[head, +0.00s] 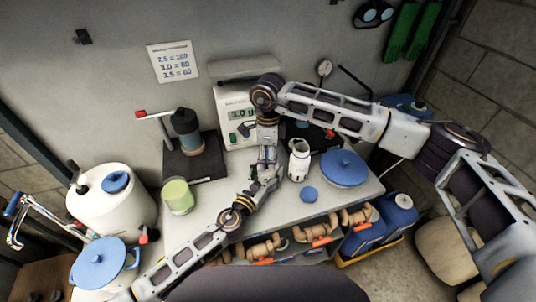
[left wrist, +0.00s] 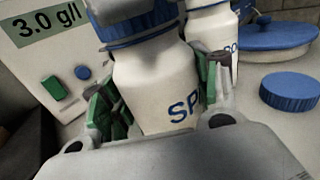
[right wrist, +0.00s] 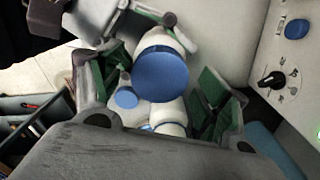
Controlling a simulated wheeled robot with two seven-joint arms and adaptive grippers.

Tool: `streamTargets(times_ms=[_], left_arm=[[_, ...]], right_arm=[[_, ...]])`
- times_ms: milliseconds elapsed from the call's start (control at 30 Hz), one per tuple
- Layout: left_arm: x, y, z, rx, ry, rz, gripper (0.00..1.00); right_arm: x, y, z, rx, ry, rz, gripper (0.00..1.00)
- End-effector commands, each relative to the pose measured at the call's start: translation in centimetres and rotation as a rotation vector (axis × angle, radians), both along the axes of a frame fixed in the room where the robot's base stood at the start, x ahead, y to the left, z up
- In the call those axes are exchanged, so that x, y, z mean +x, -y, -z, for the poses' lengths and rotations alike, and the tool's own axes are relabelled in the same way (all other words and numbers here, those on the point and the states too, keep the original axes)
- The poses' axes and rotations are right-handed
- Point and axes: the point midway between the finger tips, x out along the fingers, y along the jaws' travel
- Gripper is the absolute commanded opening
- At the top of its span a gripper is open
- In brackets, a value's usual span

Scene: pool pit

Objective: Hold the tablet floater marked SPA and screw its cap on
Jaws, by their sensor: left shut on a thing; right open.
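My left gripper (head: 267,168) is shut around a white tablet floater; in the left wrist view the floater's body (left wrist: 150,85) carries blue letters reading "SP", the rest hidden. A ribbed blue cap (left wrist: 140,22) is at its top; how firmly it is seated cannot be told. My right gripper (right wrist: 160,95) is open above, its green-padded fingers on either side of a round blue cap (right wrist: 160,77) over white parts. A second white floater (head: 299,160) stands just right of the held one, its letters partly covered in the left wrist view (left wrist: 213,30).
A loose blue cap (head: 309,194) lies on the bench, also in the left wrist view (left wrist: 290,92). A blue-lidded bowl (head: 344,169) stands at right, a meter (head: 240,115) behind, a greenish cup (head: 177,196) at left. My right arm crosses above the bench's right side.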

Motion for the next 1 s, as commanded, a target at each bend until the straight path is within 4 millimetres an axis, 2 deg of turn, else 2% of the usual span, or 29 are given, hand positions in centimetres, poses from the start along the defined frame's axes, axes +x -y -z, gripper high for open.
streamTargets(times_ms=[167,367,1000], left_arm=[[0.0,0.0,0.0,0.0,0.0,0.0,0.0],[0.0,0.0,0.0,0.0,0.0,0.0,0.0],[0.0,0.0,0.0,0.0,0.0,0.0,0.0]], right_arm=[[0.0,0.0,-0.4,0.0,0.0,0.0,0.76],[0.1,0.0,-2.1,0.001,0.002,0.0,0.76],[0.1,0.0,-10.7,0.0,0.001,0.0,0.76]])
